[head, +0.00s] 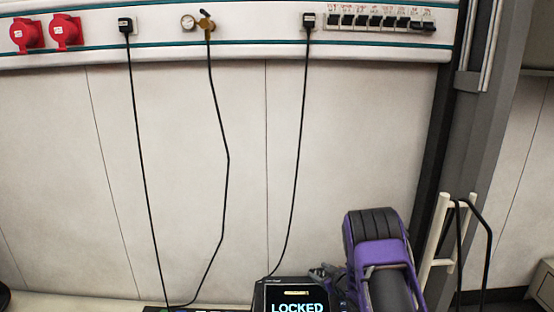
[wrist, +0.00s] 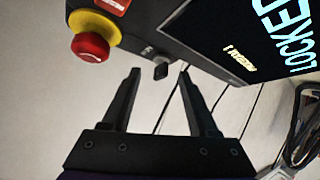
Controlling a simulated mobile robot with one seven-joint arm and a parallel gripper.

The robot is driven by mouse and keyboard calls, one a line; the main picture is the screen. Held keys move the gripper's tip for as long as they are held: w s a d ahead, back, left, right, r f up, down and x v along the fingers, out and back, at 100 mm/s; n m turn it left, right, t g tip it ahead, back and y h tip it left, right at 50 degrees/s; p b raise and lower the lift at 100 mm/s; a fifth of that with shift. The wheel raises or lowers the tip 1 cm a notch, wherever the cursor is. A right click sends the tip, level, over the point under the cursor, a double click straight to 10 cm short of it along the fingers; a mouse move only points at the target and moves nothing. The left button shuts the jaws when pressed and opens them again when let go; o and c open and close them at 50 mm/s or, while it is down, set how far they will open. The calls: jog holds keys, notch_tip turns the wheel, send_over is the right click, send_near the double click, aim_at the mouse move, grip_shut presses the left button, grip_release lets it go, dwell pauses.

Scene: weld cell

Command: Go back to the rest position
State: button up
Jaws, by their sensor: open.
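My gripper (wrist: 158,82) is open, with its two dark fingers apart and nothing held between them. In the wrist view a small dark key-like piece (wrist: 160,68) on the side of a black control box (wrist: 190,38) shows between the fingertips. I cannot tell how far the tips are from it. The box has a screen reading LOCKED (wrist: 285,30), which also shows at the bottom of the head view (head: 297,306). A red emergency-stop knob (wrist: 90,47) on a yellow collar is left of the fingers. My purple arm covers part of the head view.
A white wall panel carries red sockets (head: 66,32), a gauge with a brass valve (head: 206,24) and a row of black switches (head: 380,21). Black cables (head: 228,160) hang down to the bench. A cream rack (head: 440,240) with a black cable stands right of my arm.

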jog(key=m+h, duration=0.1)
jog(key=m, duration=0.1)
jog(key=m+t+h, duration=0.1)
jog(key=m+h, duration=0.1)
jog(key=m, duration=0.1)
jog(key=m+h, duration=0.2)
jog(key=shift+a+m+t, duration=0.3)
jog(key=shift+s+r, duration=0.15)
jog(key=shift+s, duration=0.35)
jog(key=shift+r, duration=0.1)
